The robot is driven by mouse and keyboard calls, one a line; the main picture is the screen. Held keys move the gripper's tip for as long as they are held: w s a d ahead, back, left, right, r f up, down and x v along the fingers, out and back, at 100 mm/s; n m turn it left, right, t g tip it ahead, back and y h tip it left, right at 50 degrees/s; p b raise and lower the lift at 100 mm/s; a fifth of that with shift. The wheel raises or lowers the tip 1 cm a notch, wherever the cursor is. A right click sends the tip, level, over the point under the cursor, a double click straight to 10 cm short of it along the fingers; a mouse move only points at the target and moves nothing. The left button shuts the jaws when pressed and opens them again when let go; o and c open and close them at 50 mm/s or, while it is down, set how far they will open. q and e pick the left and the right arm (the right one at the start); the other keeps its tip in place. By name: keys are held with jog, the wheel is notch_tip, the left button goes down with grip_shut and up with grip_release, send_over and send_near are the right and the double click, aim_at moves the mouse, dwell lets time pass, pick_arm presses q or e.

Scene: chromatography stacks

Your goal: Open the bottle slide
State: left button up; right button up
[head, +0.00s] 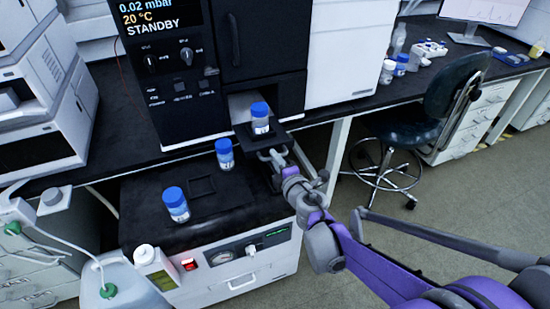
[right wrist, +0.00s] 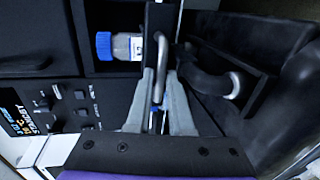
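The bottle slide (head: 281,137) is a dark tray standing out from the opening at the bottom of the black instrument. A clear bottle with a blue cap (head: 260,119) stands upright on it; it also shows in the right wrist view (right wrist: 122,46). My right gripper (head: 272,157) is at the slide's front, below the bottle. In the right wrist view its two grey fingers (right wrist: 161,76) are close together on either side of the slide's metal handle (right wrist: 160,55) and look shut on it. My left gripper is not in view.
Two blue-capped bottles, one (head: 225,153) near the instrument and one (head: 176,204) further left, stand on a lower black top beside a square frame (head: 202,187). A stool (head: 445,105) stands on the right. Open floor lies at the lower right.

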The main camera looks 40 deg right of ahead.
jog(key=o, duration=0.3)
jog(key=p+v, duration=0.2)
jog(key=v, duration=0.8)
jog(key=shift+s+a+r, duration=0.1)
jog(key=shift+s, duration=0.25)
